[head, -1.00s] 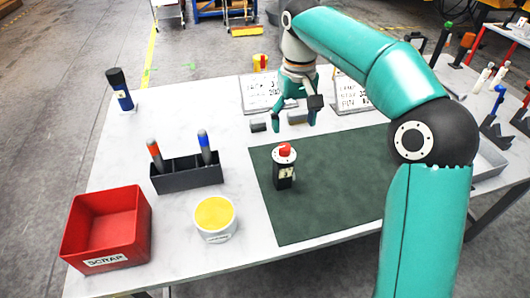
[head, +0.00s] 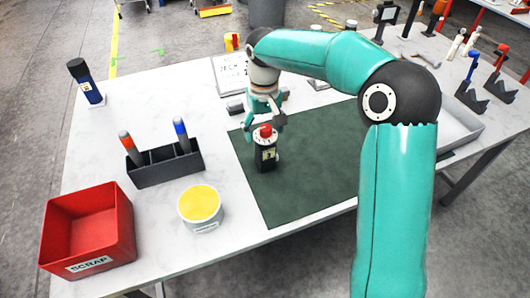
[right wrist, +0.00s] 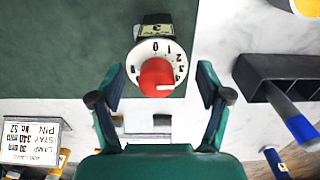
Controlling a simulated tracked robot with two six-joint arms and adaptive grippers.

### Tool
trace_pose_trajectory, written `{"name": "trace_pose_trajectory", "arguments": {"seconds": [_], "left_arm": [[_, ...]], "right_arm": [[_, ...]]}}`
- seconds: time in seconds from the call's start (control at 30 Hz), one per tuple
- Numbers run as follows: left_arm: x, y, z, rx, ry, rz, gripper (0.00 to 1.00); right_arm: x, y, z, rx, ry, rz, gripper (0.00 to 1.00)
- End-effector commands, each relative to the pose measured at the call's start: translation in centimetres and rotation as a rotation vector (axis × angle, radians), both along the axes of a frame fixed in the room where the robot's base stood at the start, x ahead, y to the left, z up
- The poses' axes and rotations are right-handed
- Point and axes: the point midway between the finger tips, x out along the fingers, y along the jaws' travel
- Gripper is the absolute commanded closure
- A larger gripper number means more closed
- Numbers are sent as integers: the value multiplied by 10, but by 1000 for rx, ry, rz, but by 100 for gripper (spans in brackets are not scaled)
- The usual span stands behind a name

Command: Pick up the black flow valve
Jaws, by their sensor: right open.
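The black flow valve (head: 265,157) stands upright on the dark green mat (head: 300,190), near its left edge. It has a white numbered dial and a red knob on top. In the right wrist view the valve's dial and knob (right wrist: 157,72) show in line with the gap between the fingers. My right gripper (head: 264,121) is just behind and above the valve in the head view. In the right wrist view its fingers (right wrist: 160,92) are spread wide, with room on both sides of the knob, and nothing is held. My left gripper is not in view.
A black holder (head: 165,168) with a red and a blue tool stands left of the mat. A yellow-topped tub (head: 207,222) and a red scrap bin (head: 118,228) are at the front left. The mat's front part is clear.

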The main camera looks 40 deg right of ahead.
Motion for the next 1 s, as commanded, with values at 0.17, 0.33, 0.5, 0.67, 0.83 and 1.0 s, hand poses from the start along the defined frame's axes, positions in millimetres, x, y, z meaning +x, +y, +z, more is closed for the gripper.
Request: {"name": "trace_pose_trajectory", "arguments": {"seconds": [0.17,0.33,0.5,0.67,0.83,1.0], "left_arm": [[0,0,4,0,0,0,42],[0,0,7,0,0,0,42],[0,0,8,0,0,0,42],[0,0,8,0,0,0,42],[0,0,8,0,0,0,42],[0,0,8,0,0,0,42]], "right_arm": [[-2,-2,-16,0,4,0,23],[-3,-2,-41,1,4,-1,23],[-3,-2,-52,1,1,-1,23],[-3,-3,-52,1,0,-1,23],[-3,-3,-52,0,0,-1,46],[-3,-3,-52,1,0,-1,75]]}}
